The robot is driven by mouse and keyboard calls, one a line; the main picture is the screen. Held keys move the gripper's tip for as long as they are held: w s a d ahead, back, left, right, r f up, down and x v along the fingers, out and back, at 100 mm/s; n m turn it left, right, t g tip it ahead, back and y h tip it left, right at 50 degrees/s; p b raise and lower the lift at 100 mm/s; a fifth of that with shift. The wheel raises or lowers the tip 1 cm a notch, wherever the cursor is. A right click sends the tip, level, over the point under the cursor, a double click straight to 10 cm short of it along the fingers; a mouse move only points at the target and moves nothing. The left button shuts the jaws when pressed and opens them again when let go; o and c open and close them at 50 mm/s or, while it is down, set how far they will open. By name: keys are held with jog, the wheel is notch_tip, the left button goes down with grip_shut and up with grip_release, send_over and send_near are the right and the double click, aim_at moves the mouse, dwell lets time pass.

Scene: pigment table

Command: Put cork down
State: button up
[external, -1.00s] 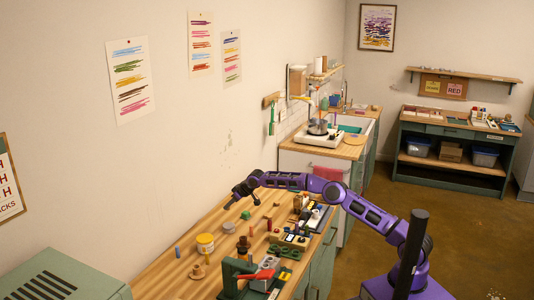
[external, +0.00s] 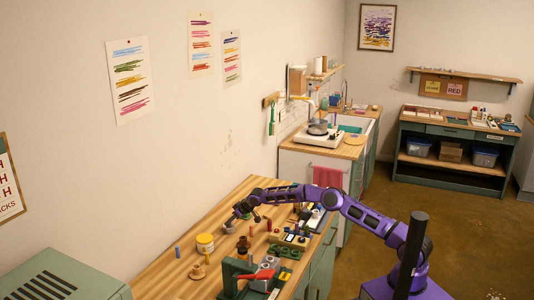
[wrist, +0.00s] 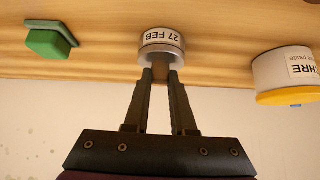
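My gripper (wrist: 160,77) points down at a small round jar (wrist: 162,38) with a white label reading "27 FEB" and a grey rim. The cork (wrist: 160,70) shows as a small brownish piece between my fingertips, at the jar's mouth. The fingers are close together and appear shut on it. Whether the cork sits in the mouth or just above it is hard to see. In the external view, my gripper (external: 237,214) is low over the wooden table, just above the jar (external: 229,228).
A white tub with a yellow lid (wrist: 285,75) stands to the right in the wrist view, and a green block (wrist: 48,43) lies to the left. In the external view, the tub (external: 205,244) is near the jar. A press with a red handle (external: 258,275) stands at the front.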

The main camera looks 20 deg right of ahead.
jog(key=o, duration=0.4)
jog(key=shift+r, duration=0.25)
jog(key=v, duration=1.2)
jog(key=shift+d+f, duration=0.1)
